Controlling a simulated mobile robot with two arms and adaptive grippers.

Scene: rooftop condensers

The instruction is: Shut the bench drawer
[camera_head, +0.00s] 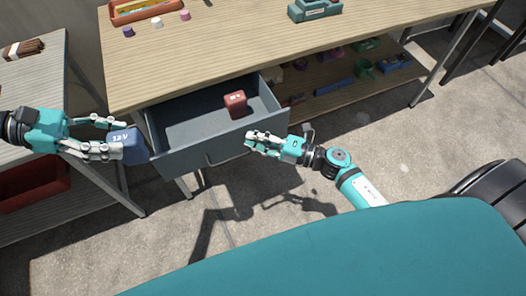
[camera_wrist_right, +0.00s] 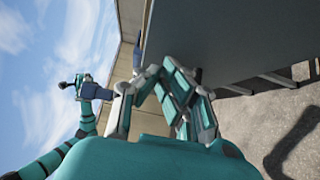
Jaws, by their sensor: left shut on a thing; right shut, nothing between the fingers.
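The grey-blue bench drawer (camera_head: 215,150) stands pulled out under the wooden bench top. Its front has a small handle, and a red block (camera_head: 235,103) lies inside. My right gripper (camera_head: 249,139) is shut and empty at the right part of the drawer front; I cannot tell if it touches. In the right wrist view its fingers (camera_wrist_right: 152,72) come together beside a large grey panel (camera_wrist_right: 235,35), seemingly the drawer. My left gripper (camera_head: 119,136) is shut on a blue battery (camera_head: 131,147) marked 12V, beside the drawer's left front corner.
The wooden bench (camera_head: 230,40) carries an orange tray (camera_head: 145,11), small coloured caps and a teal case (camera_head: 315,9). A lower shelf (camera_head: 340,88) holds several items. A second table (camera_head: 30,75) stands at left, with a red bin (camera_head: 35,188) below. Concrete floor before the drawer is clear.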

